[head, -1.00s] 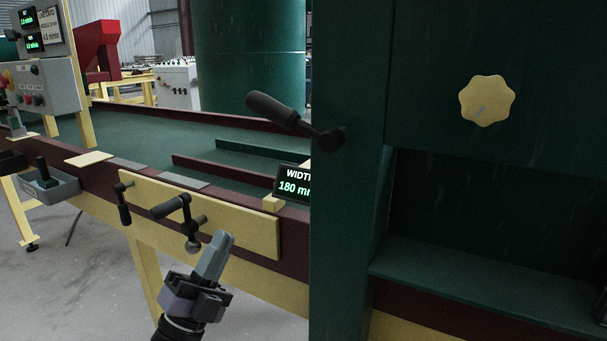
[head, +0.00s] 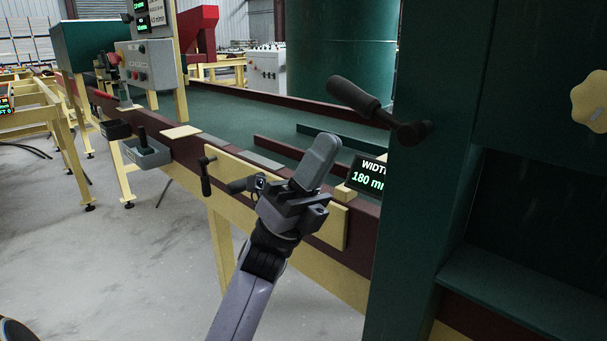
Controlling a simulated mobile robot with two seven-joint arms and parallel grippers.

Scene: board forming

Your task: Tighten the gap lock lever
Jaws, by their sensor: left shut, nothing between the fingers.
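A black-handled lever (head: 355,96) is fixed to the front edge of the green column, its handle slanting up to the left. Two smaller dark levers are on the yellow plate: one hangs down at the left (head: 206,178), and another handle (head: 240,185) is partly hidden behind my left gripper. No label shows which one is the gap lock lever. My left gripper (head: 322,150) is shut and empty, fingers pointing up and right. It is in front of the yellow plate in the picture, below and left of the column lever; I see no contact with that lever. My right gripper is out of view.
A width display (head: 369,176) reading 180 mm is right of my left gripper. The green column (head: 425,200) closes off the right side, with a yellow knob (head: 592,102). A grey tray (head: 147,155) hangs at the left.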

